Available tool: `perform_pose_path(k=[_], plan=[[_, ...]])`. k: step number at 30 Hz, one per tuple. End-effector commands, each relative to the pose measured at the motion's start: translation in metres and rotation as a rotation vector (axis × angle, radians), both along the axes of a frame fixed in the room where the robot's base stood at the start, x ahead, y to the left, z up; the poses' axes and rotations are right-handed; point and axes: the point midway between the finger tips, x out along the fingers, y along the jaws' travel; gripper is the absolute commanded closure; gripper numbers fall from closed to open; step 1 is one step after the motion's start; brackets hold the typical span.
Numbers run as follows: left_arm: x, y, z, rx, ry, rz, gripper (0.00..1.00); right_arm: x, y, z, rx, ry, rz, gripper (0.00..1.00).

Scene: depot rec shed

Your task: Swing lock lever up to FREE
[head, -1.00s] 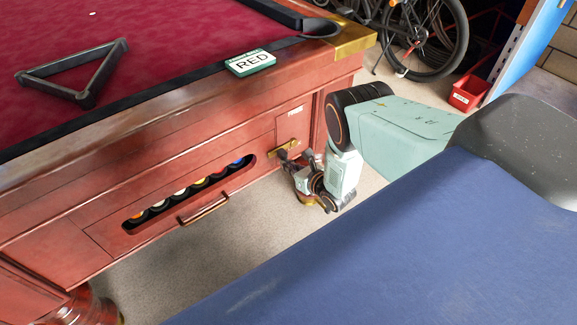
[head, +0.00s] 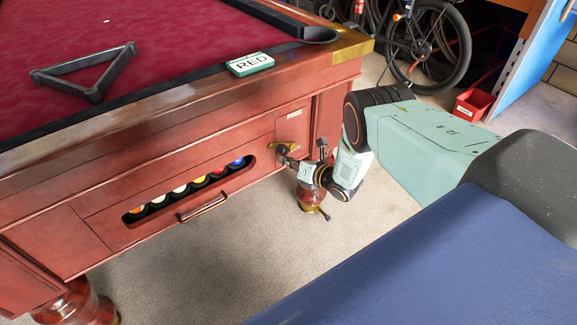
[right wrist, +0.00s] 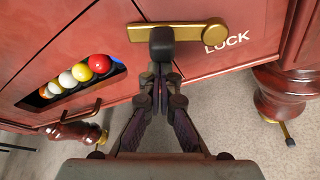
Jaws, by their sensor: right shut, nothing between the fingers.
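The lock lever is a brass bar (right wrist: 190,33) on the red wood side of the pool table, lying roughly level. It has a round boss at its right end and a dark knob (right wrist: 162,43) toward its left. The lever also shows in the head view (head: 287,146). The word LOCK (right wrist: 228,38) is at its right end; small pale lettering (head: 295,114) above is too blurred to read surely. My right gripper (right wrist: 160,82) is shut and empty, its fingertips just below or against the knob; contact cannot be told. It also shows in the head view (head: 284,158).
A ball slot (right wrist: 80,75) with several coloured balls and a drawer handle (head: 203,208) are left of the lever. A table leg (head: 310,196) stands behind my gripper. A blue padded surface (head: 430,270) fills the lower right. Carpet floor lies open between.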

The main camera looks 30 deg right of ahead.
Motion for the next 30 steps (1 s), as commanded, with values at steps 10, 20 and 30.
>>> perform_pose_path(k=[10,20,30], plan=[[0.000,0.000,-0.001,0.000,0.000,0.000,0.60,0.003,-0.007,0.021,0.282,0.018,0.000,1.00],[0.000,0.000,-0.017,0.000,0.000,0.000,0.60,0.002,-0.018,0.035,0.595,0.042,0.002,1.00],[0.000,0.000,-0.037,0.000,0.000,0.000,0.60,0.002,-0.034,0.046,0.897,0.066,0.003,1.00]])
